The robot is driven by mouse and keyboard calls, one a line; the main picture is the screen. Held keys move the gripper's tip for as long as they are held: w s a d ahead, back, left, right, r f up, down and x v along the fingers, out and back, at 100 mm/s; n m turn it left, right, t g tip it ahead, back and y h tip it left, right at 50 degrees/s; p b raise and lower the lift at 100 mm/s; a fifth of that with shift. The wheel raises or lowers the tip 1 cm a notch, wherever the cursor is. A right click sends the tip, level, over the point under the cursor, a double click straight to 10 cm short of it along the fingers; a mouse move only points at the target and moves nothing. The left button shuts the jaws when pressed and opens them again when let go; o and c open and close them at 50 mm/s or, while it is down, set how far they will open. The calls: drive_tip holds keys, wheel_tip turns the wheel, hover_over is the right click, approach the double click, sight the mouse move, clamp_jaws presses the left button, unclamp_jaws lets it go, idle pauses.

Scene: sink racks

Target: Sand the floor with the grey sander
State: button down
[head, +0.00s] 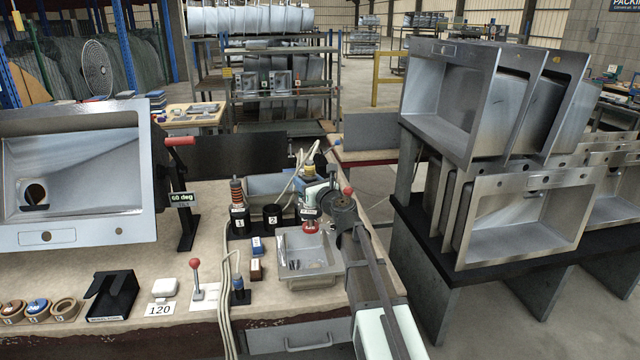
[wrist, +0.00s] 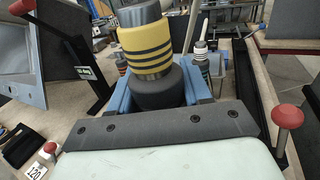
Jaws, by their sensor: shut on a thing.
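A red part shows below, above or near the back edge of a small steel basin; contact cannot be told. A large steel sink (head: 75,236) is tilted towards the camera at the left, its floor and round drain hole visible.
A red-banded tool (head: 237,192) stands in holder 1; holder 2 (head: 272,214) looks empty. The small basin (head: 306,275) lies below my gripper. A red-knobbed lever (head: 196,275) and loose hoses stand left of it. Stacked sinks (head: 525,215) fill the right rack.

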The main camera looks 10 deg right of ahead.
drive_tip(key=shift+s+a+r+n+g+y, duration=0.4)
drive_tip(key=shift+a+n+y, duration=0.2)
drive_tip(key=shift+a+y, duration=0.25)
drive_tip(key=shift+s+a+r+n+g+y, duration=0.25)
drive_tip(key=shift+s+a+n+g+y, duration=0.15)
drive_tip(key=shift+a+n+y, duration=0.3)
drive_tip(key=shift+s+a+r+n+g+y, duration=0.35)
drive_tip(key=shift+a+n+g+y, duration=0.15)
drive_tip(key=shift+a+y, duration=0.45)
drive_tip(key=shift+d+f, duration=0.1)
drive_tip(key=shift+f, duration=0.05)
wheel_tip(320, 180, down, 14)
drive_tip(key=w, duration=0.2)
drive_tip(key=shift+w+f, duration=0.2)
drive_tip(key=shift+f, duration=0.65)
idle(0.4)
